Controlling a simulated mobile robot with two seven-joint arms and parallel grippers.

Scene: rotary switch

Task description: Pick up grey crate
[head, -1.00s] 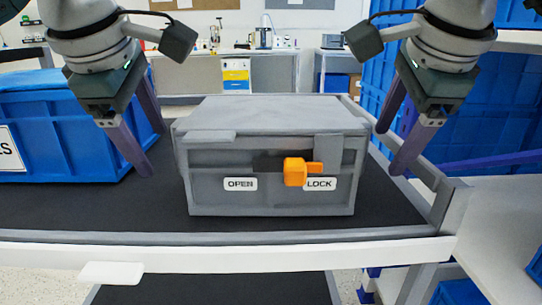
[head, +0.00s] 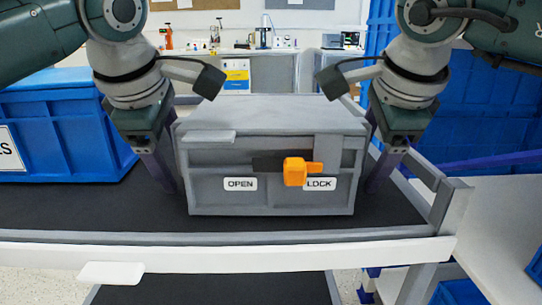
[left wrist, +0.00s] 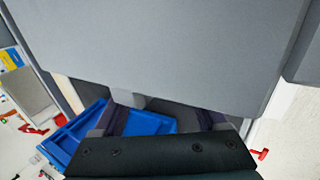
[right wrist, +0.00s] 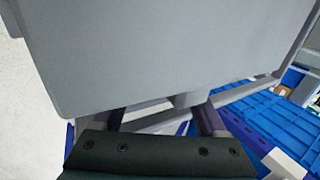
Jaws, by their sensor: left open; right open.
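The grey crate (head: 272,115) sits upright on the dark shelf top, its lid closed. An orange rotary switch (head: 296,171) on its front stands between the OPEN and LOCK labels, its tip toward LOCK. My left gripper (head: 166,185) is open, low beside the crate's left side. The crate's grey surface fills the upper part of the left wrist view (left wrist: 170,45) and of the right wrist view (right wrist: 160,50). Whether the fingers touch the crate cannot be told.
The dark shelf top (head: 100,210) has a pale front edge and a grey rail (head: 447,205) on the right. A blue bin (head: 60,135) stands to the left. Blue crates (head: 480,110) stack at the back right. The shelf in front of the crate is clear.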

